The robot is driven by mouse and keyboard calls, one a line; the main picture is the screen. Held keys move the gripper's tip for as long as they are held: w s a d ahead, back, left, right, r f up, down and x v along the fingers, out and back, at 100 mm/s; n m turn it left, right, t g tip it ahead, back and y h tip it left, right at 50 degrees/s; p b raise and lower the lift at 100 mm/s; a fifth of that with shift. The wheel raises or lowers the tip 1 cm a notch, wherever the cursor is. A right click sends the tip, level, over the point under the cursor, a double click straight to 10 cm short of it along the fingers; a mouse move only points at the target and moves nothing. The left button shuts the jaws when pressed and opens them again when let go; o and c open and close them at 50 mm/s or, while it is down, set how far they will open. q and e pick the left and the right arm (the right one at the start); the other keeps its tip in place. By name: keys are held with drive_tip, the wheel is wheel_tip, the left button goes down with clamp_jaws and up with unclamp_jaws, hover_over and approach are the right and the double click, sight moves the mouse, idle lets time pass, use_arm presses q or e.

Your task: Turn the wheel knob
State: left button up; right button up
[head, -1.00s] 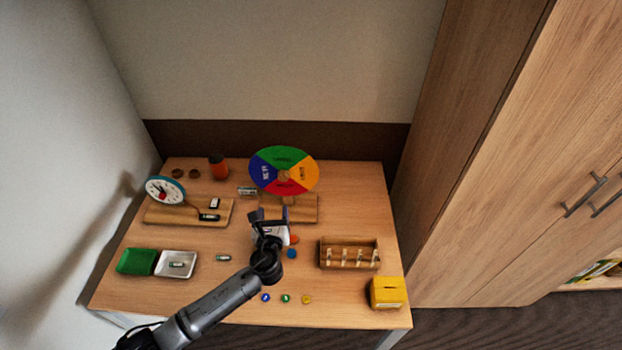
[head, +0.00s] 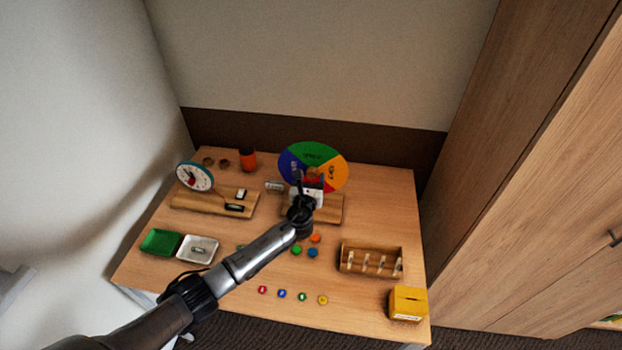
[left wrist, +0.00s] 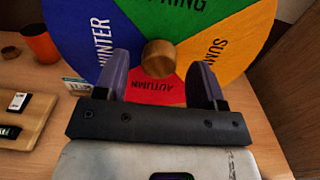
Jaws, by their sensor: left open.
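The season wheel (head: 327,157) stands upright at the back of the table, with green, blue, yellow-orange and red sectors. In the left wrist view the wheel (left wrist: 215,40) shows the words winter, autumn and part of spring. Its round wooden knob (left wrist: 160,58) is at the wheel's centre. My left gripper (head: 312,183) is in front of the wheel's lower part. In the left wrist view its two fingers (left wrist: 162,82) are open, one on each side below the knob, with nothing between them. I cannot tell whether they touch the wheel. My right gripper is not in view.
A clock (head: 195,176) stands at the left. A green tray (head: 160,241) and a white tray (head: 212,250) lie at front left. A wooden rack (head: 371,273) and a yellow box (head: 408,303) are at the right. Several coloured discs lie at the front. An orange cup (head: 247,160) stands behind.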

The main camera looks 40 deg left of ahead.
use_arm(q)
drive_tip(key=shift+w+a, duration=0.3)
drive_tip(key=shift+w, duration=0.25)
drive_tip(key=c, duration=0.9)
drive_tip(key=shift+n, duration=0.3)
